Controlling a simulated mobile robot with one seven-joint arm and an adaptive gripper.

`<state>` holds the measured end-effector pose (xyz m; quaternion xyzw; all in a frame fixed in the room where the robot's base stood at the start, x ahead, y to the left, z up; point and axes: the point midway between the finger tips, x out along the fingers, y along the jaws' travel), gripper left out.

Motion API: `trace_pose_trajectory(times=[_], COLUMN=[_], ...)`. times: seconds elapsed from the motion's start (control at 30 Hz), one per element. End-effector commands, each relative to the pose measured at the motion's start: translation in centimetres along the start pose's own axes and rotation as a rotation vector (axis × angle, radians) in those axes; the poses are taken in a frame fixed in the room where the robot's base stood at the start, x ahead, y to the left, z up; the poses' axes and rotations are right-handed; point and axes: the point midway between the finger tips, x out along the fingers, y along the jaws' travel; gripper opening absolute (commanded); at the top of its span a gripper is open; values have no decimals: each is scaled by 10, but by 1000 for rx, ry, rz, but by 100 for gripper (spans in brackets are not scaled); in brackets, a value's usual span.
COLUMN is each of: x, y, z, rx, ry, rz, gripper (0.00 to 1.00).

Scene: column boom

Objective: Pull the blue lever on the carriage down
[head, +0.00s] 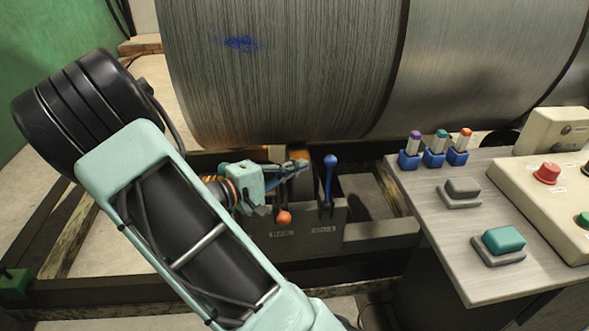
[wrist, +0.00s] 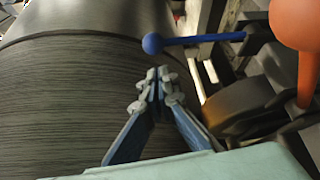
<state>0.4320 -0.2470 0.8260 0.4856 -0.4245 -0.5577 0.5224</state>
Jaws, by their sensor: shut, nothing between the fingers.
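The blue lever (head: 329,178) stands upright on the carriage (head: 340,236), with a round blue knob on a thin blue rod. In the wrist view the blue lever (wrist: 195,40) shows just beyond my fingertips. My gripper (head: 303,164) is shut and empty, left of the blue knob and at about its height. In the wrist view my gripper's fingertips (wrist: 157,84) are together below the knob, with a gap in the picture. An orange-knobbed lever (head: 284,217) is on the same carriage, tilted low; its knob (wrist: 297,22) is large at the wrist view's upper right.
A large metal roll (head: 290,70) fills the space behind the carriage. A grey console (head: 440,225) at right holds small coloured switches (head: 434,152), a teal button (head: 503,240) and a beige box with a red button (head: 547,173). Frame rails run beneath.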

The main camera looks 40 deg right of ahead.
Motion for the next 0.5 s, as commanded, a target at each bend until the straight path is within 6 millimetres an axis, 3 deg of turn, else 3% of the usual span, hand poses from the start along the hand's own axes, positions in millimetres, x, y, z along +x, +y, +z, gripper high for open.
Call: trace_pose_trajectory(times=[0.23,0.5], x=[45,63], y=[-2,0], z=[1,0], rx=[-1,-1], ry=[-4,-1], rz=[0,0], gripper=[0,0])
